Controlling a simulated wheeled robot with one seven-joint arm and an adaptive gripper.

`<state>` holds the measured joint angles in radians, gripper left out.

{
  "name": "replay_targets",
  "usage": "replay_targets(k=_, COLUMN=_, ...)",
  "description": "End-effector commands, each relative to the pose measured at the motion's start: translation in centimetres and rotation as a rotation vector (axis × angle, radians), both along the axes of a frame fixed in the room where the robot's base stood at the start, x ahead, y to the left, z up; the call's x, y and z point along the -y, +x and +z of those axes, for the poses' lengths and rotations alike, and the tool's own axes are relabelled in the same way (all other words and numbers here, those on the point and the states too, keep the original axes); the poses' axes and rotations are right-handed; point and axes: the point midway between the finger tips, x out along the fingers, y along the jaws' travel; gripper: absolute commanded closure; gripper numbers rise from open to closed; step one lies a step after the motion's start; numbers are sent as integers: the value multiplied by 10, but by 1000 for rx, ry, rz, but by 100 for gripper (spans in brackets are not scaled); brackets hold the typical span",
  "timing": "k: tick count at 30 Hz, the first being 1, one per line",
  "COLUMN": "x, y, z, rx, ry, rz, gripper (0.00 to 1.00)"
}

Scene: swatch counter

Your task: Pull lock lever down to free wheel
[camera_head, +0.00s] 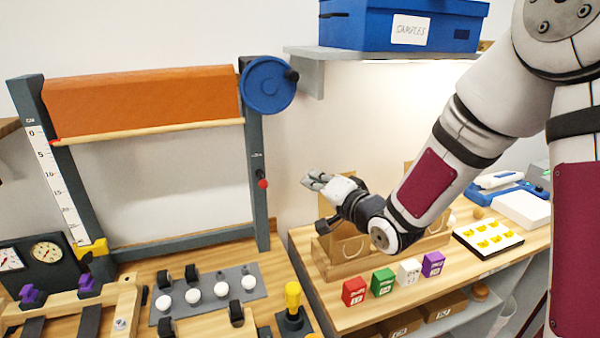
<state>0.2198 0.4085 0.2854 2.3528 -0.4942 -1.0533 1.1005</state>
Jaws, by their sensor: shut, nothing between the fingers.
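The blue wheel (267,86) with a dark crank knob sits at the top of the right post of a dark grey frame. The lock lever (263,184), a small red knob, is on the same post lower down, below a small mark. An orange-brown cloth roll (145,98) with a wooden bar along its lower edge spans the frame top. My gripper (313,180) is shut and empty. In the picture it is to the right of the red knob, apart from it, and points left.
A blue samples box (400,25) stands on a shelf above my arm. Coloured blocks (383,282) and a wooden organiser (340,262) are on the right counter. A yellow-topped lever (293,295) and a grey plate with white knobs (230,286) lie below the frame.

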Motion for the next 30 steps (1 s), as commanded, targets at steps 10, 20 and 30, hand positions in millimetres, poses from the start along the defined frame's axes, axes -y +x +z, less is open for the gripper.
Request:
replay_targets(k=10, x=-28, y=50, z=-7, rx=3, ry=-1, rz=3, gripper=100)
replay_targets(k=20, x=-62, y=80, z=-21, rx=0, ry=-2, rz=4, gripper=100)
replay_targets(k=30, x=-77, y=76, z=-33, rx=3, ry=-2, rz=-1, gripper=100)
